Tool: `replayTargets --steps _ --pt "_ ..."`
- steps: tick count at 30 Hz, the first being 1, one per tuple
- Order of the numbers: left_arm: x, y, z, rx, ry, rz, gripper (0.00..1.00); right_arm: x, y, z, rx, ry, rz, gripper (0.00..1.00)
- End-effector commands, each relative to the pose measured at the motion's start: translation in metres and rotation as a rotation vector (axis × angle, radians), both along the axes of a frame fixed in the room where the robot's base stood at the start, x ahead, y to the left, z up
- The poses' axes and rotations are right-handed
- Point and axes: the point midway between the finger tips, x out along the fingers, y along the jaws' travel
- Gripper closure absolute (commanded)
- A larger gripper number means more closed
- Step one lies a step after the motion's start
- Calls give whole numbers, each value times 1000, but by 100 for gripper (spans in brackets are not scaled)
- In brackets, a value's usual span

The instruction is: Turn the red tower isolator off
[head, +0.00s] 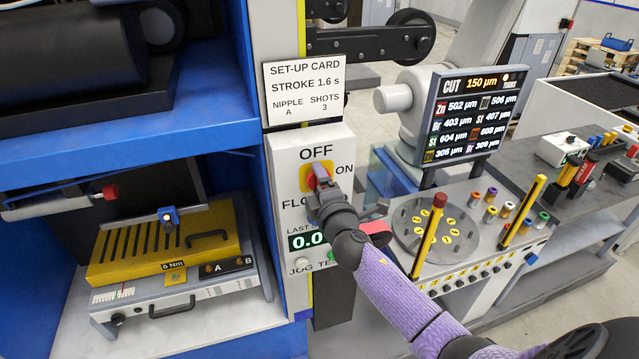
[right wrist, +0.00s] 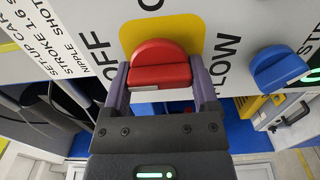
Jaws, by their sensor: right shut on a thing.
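The red tower isolator knob (head: 321,174) sits on a yellow plate (head: 305,179) on the white control panel (head: 284,160). OFF is printed above it and ON to its right in the head view. In the right wrist view the red knob (right wrist: 159,62) has a raised grip bar on a round base. My right gripper (head: 323,188) reaches the panel from the lower right, its fingers closed on both sides of that bar, as the right wrist view (right wrist: 161,84) shows. The gripper hides much of the knob in the head view, so its exact angle is hard to tell there.
A blue knob (right wrist: 279,68) sits beside the red one on the panel. Below are a green-lit display (head: 307,240) and JOG button. A set-up card (head: 304,90) hangs above. A round dial table (head: 434,224) with yellow posts stands right; a blue-framed bay (head: 120,130) lies left.

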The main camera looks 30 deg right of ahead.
Motion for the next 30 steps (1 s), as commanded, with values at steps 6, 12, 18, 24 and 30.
replayTargets --steps 6,12,18,24,30 --pt "0 0 0 0 0 0 41 0 0 -1 -1 2 0 0" --pt "0 0 0 0 0 0 41 -3 1 -1 -1 2 1 0" --pt "0 0 0 0 -1 0 41 -37 9 -2 0 3 2 0" --pt "0 0 -5 0 0 0 41 -80 20 -3 0 4 2 0" --pt "0 0 -7 0 0 0 41 -97 23 -1 -1 2 0 0"
